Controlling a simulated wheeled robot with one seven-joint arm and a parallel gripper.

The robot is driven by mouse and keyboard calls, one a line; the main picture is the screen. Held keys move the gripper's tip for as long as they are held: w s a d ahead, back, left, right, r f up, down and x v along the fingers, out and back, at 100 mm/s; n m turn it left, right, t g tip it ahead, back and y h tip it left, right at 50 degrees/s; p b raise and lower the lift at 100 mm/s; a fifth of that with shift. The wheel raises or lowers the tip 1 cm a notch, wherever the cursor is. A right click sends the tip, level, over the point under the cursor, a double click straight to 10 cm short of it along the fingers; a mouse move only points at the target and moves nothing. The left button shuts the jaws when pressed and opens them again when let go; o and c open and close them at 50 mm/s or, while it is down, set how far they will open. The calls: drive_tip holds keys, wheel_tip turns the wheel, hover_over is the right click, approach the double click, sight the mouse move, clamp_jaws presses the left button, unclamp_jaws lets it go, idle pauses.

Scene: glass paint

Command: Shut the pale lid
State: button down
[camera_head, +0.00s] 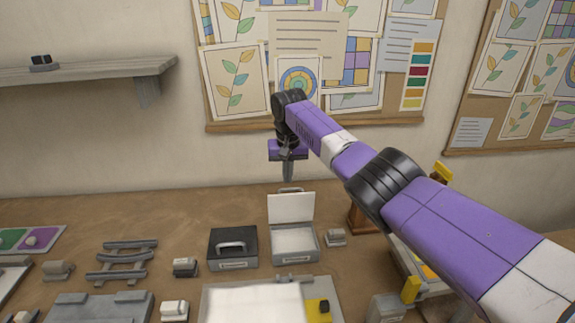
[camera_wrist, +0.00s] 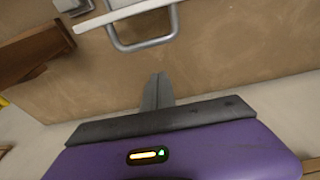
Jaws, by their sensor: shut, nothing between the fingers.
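The pale lid (camera_head: 291,207) stands open, roughly upright, at the back of a grey box (camera_head: 293,244) on the table. The box's pale inside shows. A handle (camera_head: 290,190) sits at the lid's upper edge; in the wrist view the grey loop handle (camera_wrist: 143,40) shows beside the pale lid edge (camera_wrist: 124,12). My gripper (camera_head: 288,179) points down above and just behind the lid's top edge, fingers together and empty. In the wrist view the fingertips (camera_wrist: 158,78) are near the handle and seem apart from it.
A black box with a shut lid (camera_head: 233,247) stands left of the grey box. A small grey block (camera_head: 335,237) and a wooden stand (camera_head: 362,219) are to its right. A white panel (camera_head: 252,303) lies in front. Bare table shows behind the boxes.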

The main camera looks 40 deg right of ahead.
sight(290, 204)
drive_tip(key=shift+s+a+r+p, duration=0.2)
drive_tip(key=shift+s+a+p, duration=0.4)
drive_tip(key=shift+s, duration=0.2)
drive_tip(key=shift+s+a+r+p, duration=0.2)
drive_tip(key=shift+s+a+p, duration=0.3)
drive_tip(key=shift+s, duration=0.3)
drive_tip(key=shift+a+f, duration=0.1)
